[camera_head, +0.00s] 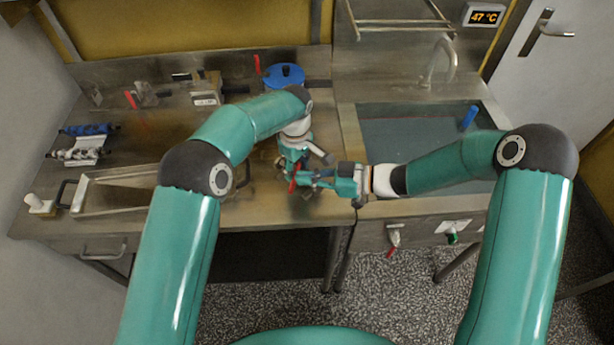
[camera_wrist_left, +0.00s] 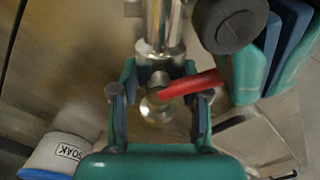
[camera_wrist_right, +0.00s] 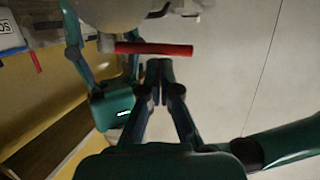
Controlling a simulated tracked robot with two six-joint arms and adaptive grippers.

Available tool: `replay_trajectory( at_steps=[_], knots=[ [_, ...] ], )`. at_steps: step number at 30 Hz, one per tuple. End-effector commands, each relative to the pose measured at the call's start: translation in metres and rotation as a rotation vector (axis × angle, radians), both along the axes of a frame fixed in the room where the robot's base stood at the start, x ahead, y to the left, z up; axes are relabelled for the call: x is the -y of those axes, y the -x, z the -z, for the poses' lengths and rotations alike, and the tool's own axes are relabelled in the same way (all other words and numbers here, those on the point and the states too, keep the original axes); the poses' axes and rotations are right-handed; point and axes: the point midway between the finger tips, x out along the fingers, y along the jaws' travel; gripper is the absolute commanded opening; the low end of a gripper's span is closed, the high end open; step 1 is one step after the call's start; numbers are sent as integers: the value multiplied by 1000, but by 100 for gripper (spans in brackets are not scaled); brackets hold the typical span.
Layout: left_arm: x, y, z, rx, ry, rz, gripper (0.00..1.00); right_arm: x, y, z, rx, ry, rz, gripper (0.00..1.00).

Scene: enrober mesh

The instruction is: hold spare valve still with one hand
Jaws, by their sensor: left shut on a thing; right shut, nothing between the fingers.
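The spare valve (camera_wrist_left: 158,92) is a metal body with a red lever (camera_wrist_left: 192,85), seen in the left wrist view. My left gripper (camera_wrist_left: 158,100) is shut on the valve body, one finger on each side. In the head view the valve is mostly hidden by my grippers, and its red lever (camera_head: 292,185) shows between them. My right gripper (camera_wrist_right: 160,68) is shut and empty, with its fingertips close beside the red lever (camera_wrist_right: 153,48) in the right wrist view. It comes in from the right in the head view (camera_head: 318,178). I cannot tell whether it touches the lever.
A blue-lidded pot (camera_head: 285,76) stands behind the grippers. A metal tray (camera_head: 120,190) lies on the left of the steel worktop. A sink basin (camera_head: 400,125) with a blue item (camera_head: 468,118) is on the right. A container labelled SOAK (camera_wrist_left: 58,155) is near my left gripper.

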Motion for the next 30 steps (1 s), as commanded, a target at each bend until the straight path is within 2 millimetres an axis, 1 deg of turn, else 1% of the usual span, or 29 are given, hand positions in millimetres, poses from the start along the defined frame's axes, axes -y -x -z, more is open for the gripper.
replay_trajectory(
  at_steps=[21,26,30],
  knots=[
    [0,1,1,-3,-1,2,0,1,0,0,0,0,1,0],
    [0,1,1,-3,-1,1,0,13,4,-4,2,0,4,0],
    [0,1,1,-3,-1,1,0,35,12,-9,2,1,5,0]
  ],
)
